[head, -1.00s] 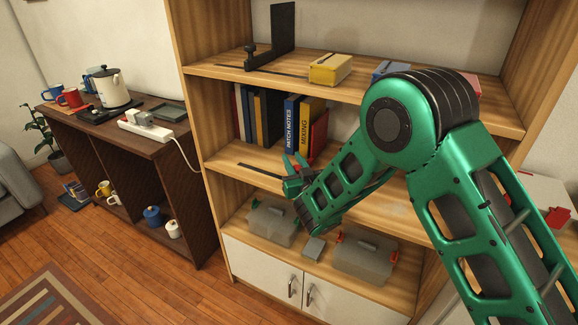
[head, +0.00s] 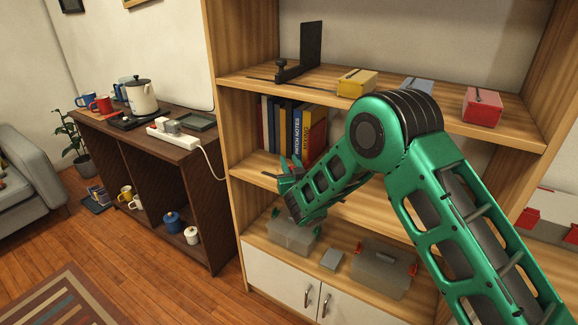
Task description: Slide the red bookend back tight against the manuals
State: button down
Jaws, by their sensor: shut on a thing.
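The manuals (head: 297,137) stand in a row on the middle shelf, with a blue spine reading PATCH NOTES and a yellow one near the right end. My gripper (head: 290,163) is at the front of the middle shelf, below the books, shut on the bookend's front part. My fingers and arm hide that grip and the bookend's base.
A black bookend (head: 312,48) and yellow, blue and red boxes stand on the shelf above. Two lidded bins (head: 292,234) sit below. A dark sideboard (head: 188,148) with a kettle (head: 141,97) stands left. My arm covers much of the middle shelf's right side.

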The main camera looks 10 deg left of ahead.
jog(key=shift+a, duration=0.1)
jog(key=c, duration=1.5)
grip_release()
jog(key=shift+s, duration=0.1)
jog(key=v, duration=0.9)
jog(key=shift+f, duration=0.1)
jog(key=shift+s+d, duration=0.35)
jog(key=shift+s, duration=0.25)
